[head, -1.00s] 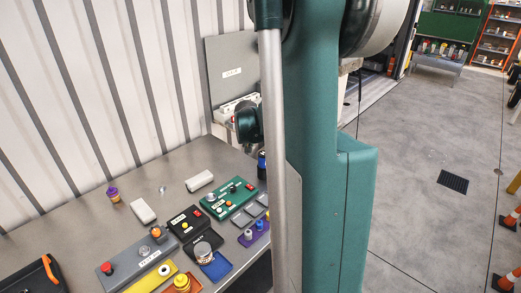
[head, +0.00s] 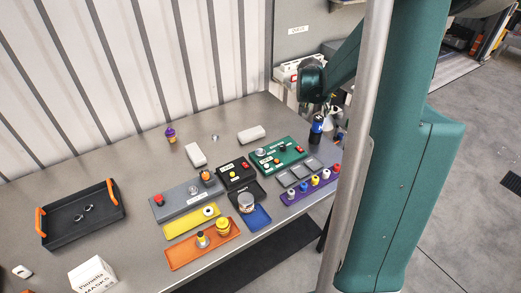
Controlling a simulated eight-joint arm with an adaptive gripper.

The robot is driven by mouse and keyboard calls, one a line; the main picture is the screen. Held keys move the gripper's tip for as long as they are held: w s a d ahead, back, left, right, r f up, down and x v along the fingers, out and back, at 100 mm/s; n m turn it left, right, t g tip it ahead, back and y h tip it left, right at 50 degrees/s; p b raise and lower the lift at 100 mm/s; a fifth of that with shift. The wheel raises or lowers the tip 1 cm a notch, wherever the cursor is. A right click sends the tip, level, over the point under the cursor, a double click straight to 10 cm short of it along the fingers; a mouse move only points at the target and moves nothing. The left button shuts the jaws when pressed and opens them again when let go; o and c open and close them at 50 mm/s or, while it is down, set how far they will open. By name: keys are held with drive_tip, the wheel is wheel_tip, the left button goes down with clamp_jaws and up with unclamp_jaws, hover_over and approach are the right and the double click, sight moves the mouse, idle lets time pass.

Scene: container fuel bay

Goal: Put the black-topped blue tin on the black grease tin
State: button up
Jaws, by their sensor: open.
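The black-topped blue tin (head: 317,129) stands upright at the right part of the bench, behind the purple rack. My gripper (head: 331,117) is small and partly lost against the background, close by the tin's right side in the picture. It is open; I cannot tell whether it touches the tin. No thing labelled as a black grease tin can be made out for sure. A pale-sided round tin (head: 246,203) stands at the black tray (head: 235,188) near the middle of the bench; its label is too small to read.
A green panel (head: 279,156), black button box (head: 236,173), grey control box (head: 176,204) and purple rack (head: 297,195) crowd the middle. Orange (head: 185,257), yellow and blue trays lie in front. A black tray with orange handles (head: 65,232) is at left.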

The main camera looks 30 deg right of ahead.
drive_tip(key=s+a+r+n+t+y, duration=0.15)
drive_tip(key=a+r, duration=0.25)
drive_tip(key=a, duration=0.5)
drive_tip(key=s+a+r+n, duration=0.2)
drive_tip(key=a+r, duration=0.1)
drive_tip(key=a, duration=0.6)
drive_tip(key=s+a+r+n+t+y, duration=0.15)
drive_tip(key=a+r, duration=0.25)
drive_tip(key=a, duration=0.5)
drive_tip(key=s+a+n+y, duration=0.1)
drive_tip(key=s+a+n, duration=0.2)
drive_tip(key=s+a, duration=0.5)
drive_tip(key=s+a+n+t+y, duration=0.1)
drive_tip(key=s+a+n, duration=0.3)
drive_tip(key=s+a, duration=0.5)
drive_tip(key=a, duration=0.7)
drive_tip(key=shift+f+n+y, duration=0.3)
drive_tip(key=shift+y, duration=0.1)
